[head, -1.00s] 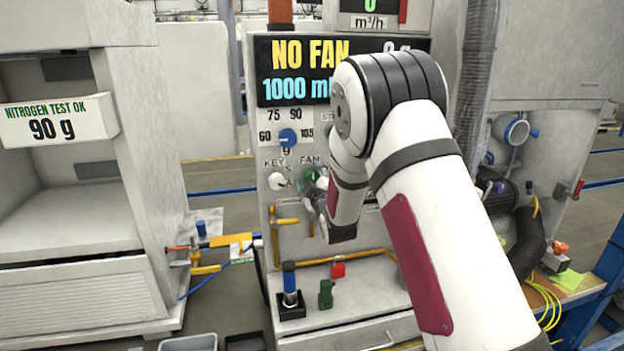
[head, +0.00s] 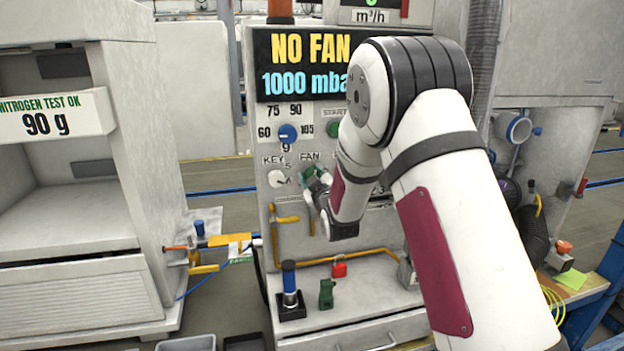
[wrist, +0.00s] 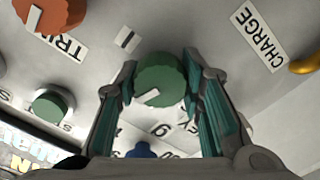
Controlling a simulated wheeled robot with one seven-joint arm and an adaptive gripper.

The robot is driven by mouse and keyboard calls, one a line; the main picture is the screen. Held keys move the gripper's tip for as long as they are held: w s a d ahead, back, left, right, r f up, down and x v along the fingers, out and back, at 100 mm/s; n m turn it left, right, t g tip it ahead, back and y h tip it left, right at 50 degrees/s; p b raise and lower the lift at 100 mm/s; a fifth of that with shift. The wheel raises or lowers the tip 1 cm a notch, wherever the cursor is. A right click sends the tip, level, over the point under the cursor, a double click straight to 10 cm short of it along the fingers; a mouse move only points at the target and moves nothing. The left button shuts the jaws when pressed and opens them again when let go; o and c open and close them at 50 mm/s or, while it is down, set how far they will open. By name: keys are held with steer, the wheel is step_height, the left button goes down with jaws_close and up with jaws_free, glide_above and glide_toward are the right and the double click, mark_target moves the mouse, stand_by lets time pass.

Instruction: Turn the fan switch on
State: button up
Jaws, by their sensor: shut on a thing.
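The fan switch is a round green knob with a white pointer mark (wrist: 158,75), in the upper middle of the wrist view. Its pointer faces down and left in that view. My gripper (wrist: 160,84) has one teal-padded finger on each side of the knob and is shut on it. In the head view my gripper (head: 315,184) is at the panel just below the FAN label, and the switch is mostly hidden by the fingers. The display (head: 310,62) above reads NO FAN and 1000 mba, with the rest of the line hidden by my arm.
A blue dial (head: 288,133) and a white key switch (head: 279,179) are left of my gripper. A green START button (head: 333,129) is above right. A red-orange knob (wrist: 48,12) shows in the wrist view. Yellow pipes (head: 285,219) run below.

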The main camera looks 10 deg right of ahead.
steer(key=m+b, duration=0.2)
steer(key=m, duration=0.1)
steer(key=shift+f+m, duration=0.1)
steer(key=shift+m, duration=0.3)
steer(key=m+b, duration=0.3)
steer(key=shift+m, duration=0.3)
steer(key=m+b, duration=0.3)
steer(key=m, duration=0.1)
steer(key=shift+m+b, duration=1)
steer(key=shift+m, duration=0.6)
steer(key=o, duration=1.2)
steer(key=shift+r, duration=0.2)
steer(key=s, duration=1.2)
steer(key=shift+f, duration=0.1)
